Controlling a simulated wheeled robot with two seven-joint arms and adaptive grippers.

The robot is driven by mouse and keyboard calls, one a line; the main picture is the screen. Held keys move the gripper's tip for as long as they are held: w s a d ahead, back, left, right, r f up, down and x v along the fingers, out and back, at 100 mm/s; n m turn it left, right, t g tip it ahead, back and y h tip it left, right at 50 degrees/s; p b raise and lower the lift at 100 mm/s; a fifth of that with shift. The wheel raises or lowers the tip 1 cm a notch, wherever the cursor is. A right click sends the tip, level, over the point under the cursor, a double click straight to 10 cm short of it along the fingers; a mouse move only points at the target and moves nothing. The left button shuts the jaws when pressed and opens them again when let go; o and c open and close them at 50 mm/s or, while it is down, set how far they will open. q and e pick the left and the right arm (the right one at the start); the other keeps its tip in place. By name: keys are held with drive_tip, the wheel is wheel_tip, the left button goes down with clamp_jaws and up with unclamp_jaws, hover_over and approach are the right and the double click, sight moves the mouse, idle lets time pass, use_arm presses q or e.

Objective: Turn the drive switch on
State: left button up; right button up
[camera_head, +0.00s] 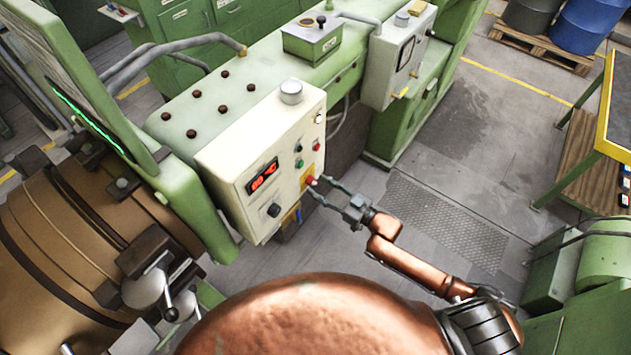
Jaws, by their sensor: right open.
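A cream control box (239,158) is mounted on the green machine. Its front has a lit red display (263,174), a black rotary knob (273,210), a green button (299,163) and small knobs near the upper right edge. A red button (309,180) sits at the lower right of the panel. Labels are too small to read, so I cannot tell which control is the drive switch. My right gripper (317,187) is open, its two fingers spread in front of the red button; contact cannot be told. My left gripper is not in view.
A large brown cylinder (60,235) with clamps and handles stands at the left. A second cream box (392,55) is behind the panel. Green machinery (600,255) and a yellow-edged table (612,110) are at the right.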

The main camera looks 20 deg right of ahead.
drive_tip(key=shift+x, duration=1.3)
drive_tip(key=shift+c, duration=0.6)
clamp_jaws()
